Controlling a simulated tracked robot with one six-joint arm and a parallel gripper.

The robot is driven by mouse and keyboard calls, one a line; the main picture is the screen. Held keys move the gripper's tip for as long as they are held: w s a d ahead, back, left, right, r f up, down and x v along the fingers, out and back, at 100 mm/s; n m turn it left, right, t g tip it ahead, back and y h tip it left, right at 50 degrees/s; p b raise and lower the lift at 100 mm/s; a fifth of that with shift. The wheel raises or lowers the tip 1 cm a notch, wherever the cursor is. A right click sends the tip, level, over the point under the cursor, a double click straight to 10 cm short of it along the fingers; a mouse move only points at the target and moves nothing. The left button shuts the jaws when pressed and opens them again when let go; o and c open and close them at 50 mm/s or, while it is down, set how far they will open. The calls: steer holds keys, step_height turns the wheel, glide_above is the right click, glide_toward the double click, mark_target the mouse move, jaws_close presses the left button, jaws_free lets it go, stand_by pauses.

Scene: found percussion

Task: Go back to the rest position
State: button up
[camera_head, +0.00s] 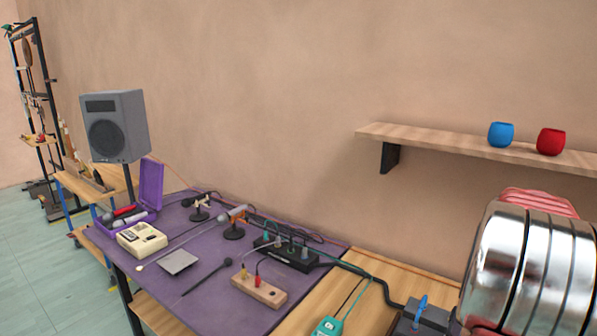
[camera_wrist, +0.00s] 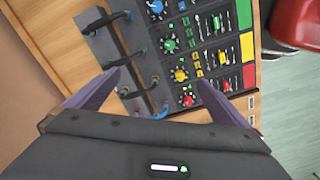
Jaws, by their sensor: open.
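My gripper (camera_wrist: 163,85) shows in the wrist view, its two purple fingers spread wide apart with nothing held between them. It is open above a wooden bench (camera_wrist: 45,40). Beyond the fingertips lies a dark mixer panel (camera_wrist: 190,50) with coloured knobs, and a grey bar with cables (camera_wrist: 118,55) beside it. How far the fingertips are from these I cannot tell. The gripper cannot be made out in the head view.
In the head view, a purple mat (camera_head: 215,300) bears microphones, a cream box (camera_head: 141,238) and a wooden block (camera_head: 258,290). A speaker (camera_head: 115,125) stands behind. A wall shelf (camera_head: 440,140) holds a blue cup (camera_head: 500,134) and a red cup (camera_head: 550,141). Large shiny metal fills the lower right.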

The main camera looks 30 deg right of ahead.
steer(key=w+a+r+m+t+h, duration=0.1)
steer(key=w+a+m, duration=0.25)
steer(key=a, duration=0.75)
steer(key=w+a+r+m+t, duration=0.15)
steer(key=w+a, duration=0.25)
steer(key=a, duration=0.7)
steer(key=s+a+r+n+t, duration=0.1)
steer(key=a+r+n, duration=0.1)
steer(key=a, duration=1)
steer(key=s+a+r+n+t+y, duration=0.1)
steer(key=a+r+n+t, duration=0.1)
steer(key=a, duration=1.1)
steer(key=shift+s+a+n, duration=0.15)
steer(key=shift+s+n, duration=0.05)
steer(key=shift+n, duration=0.5)
steer(key=shift+c, duration=0.3)
